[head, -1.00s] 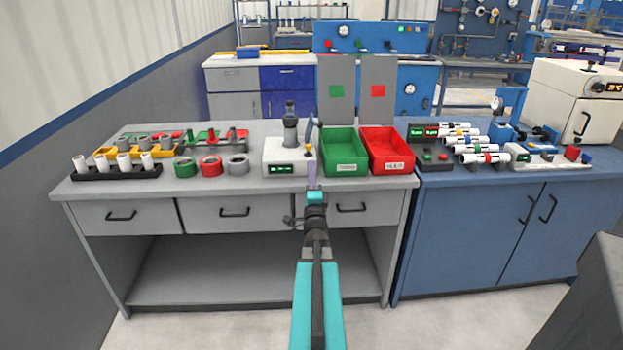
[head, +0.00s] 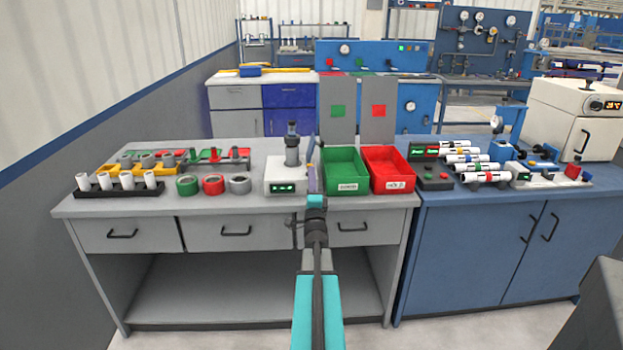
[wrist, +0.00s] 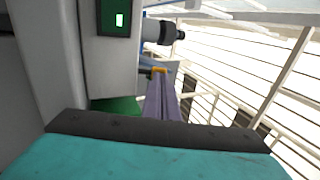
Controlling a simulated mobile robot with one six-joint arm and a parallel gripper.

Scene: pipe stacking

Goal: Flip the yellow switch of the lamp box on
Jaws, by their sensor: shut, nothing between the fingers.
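My gripper (head: 311,178) is shut and empty, with pale purple fingers pointing away from me at the front of the grey bench. It stands at the right side of a white box (head: 285,189) with a green display, in front of the gap before the green bin. In the wrist view the fingers (wrist: 160,88) are together, and a small yellow-orange piece shows at their tips. I cannot tell whether that is the switch or whether they touch it. The white box, with its green display (wrist: 117,18), is to their left. No lamp box or yellow switch can be made out for certain.
A green bin (head: 346,188) and a red bin (head: 393,188) stand right of the fingers. Grey, red and green rings and white pipes in a rack (head: 120,192) are at left. A blue bench (head: 490,245) with a dark button box (head: 434,178) is at right.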

